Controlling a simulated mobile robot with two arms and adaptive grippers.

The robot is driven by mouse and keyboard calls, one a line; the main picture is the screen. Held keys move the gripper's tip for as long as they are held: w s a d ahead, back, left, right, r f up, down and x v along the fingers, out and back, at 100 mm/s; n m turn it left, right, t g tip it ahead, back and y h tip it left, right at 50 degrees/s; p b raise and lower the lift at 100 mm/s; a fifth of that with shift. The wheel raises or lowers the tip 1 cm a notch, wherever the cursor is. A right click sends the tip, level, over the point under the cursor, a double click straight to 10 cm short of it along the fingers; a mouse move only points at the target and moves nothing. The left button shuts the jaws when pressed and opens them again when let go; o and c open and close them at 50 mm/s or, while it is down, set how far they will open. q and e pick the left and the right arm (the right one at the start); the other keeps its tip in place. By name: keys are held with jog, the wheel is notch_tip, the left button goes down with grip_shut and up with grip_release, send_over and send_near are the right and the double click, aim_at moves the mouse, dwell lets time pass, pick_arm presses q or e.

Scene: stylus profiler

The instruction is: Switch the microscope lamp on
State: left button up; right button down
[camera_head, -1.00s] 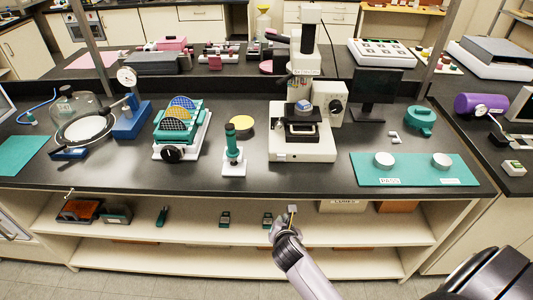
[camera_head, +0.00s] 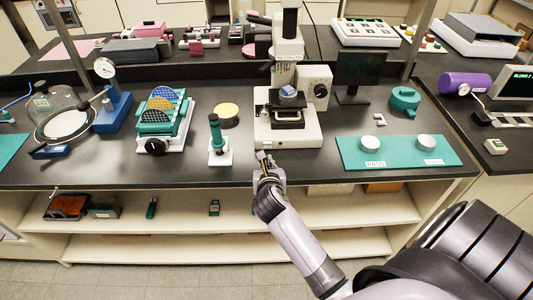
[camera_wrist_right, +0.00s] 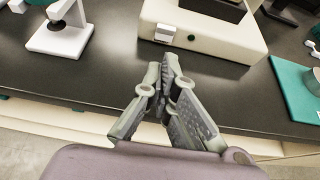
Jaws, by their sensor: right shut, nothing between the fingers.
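The microscope (camera_head: 289,131) has a cream base and stands near the front edge of the black bench. A dark stage with a small blue piece sits on it. In the right wrist view, the front of its base (camera_wrist_right: 222,40) carries a small pale raised block (camera_wrist_right: 165,33) and a small dark green spot beside it. I cannot tell whether the lamp is lit. My right gripper (camera_head: 264,157) is shut and empty, just in front of the base's left part. In the right wrist view its fingertips (camera_wrist_right: 162,62) point at the base's front, apart from it. My left gripper is out of view.
A small green-and-white instrument (camera_head: 217,145) stands left of the microscope. A teal mat (camera_head: 393,158) with two round pieces lies to the right. A dark monitor (camera_head: 360,70) stands behind. The bench's front edge lies under my right gripper.

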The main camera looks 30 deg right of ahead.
aim_at(266, 148)
jog(key=x, duration=0.8)
jog(key=shift+w+d+f, duration=0.15)
jog(key=shift+w, duration=0.1)
